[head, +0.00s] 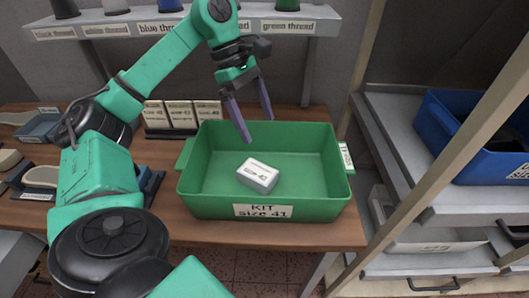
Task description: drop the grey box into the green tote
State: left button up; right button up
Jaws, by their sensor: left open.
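The green tote (315,207) stands on the brown table, with a label reading "KIT size 41" on its front. My right gripper does not show.
Several white labelled boxes (182,114) stand behind the tote to the left. A thread shelf (180,27) runs along the back. At the right, a shelving unit (393,125) holds a blue tote (470,135). Trays and shoe lasts (42,176) lie at the left.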

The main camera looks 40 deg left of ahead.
pick_arm(q)
jog(key=p+v, duration=0.9)
jog(key=v, duration=0.4)
